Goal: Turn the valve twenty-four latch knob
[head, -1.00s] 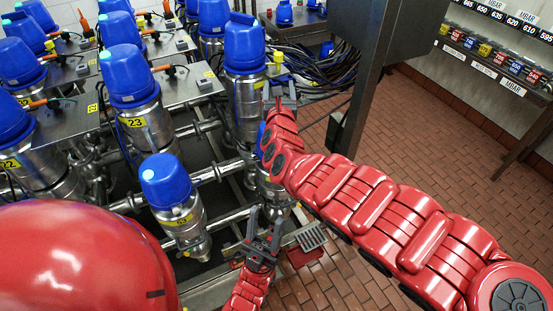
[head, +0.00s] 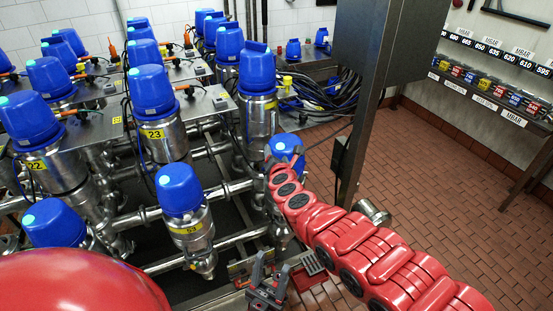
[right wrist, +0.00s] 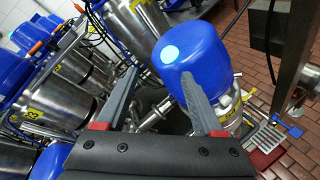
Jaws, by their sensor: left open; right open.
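Blue-capped steel valves stand in rows; yellow labels 22 (head: 35,166) and 23 (head: 153,134) are readable. A tall valve (head: 257,110) right of 23 has a yellow label I cannot read; I cannot tell which valve is twenty-four or pick out its latch knob. My right gripper (head: 291,158) is open in front of a lower blue cap (head: 287,143) at the right end. In the right wrist view, the open fingers (right wrist: 161,76) overlap the near side of a large blue cap (right wrist: 190,62); contact is unclear. My left gripper (head: 268,268) is open and empty, low at the front.
Another capped valve (head: 181,190) stands left of my grippers, among steel pipes. A grey steel post (head: 365,115) rises right of the valves, with black cables (head: 325,95) behind it. Open brick floor (head: 440,150) lies to the right.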

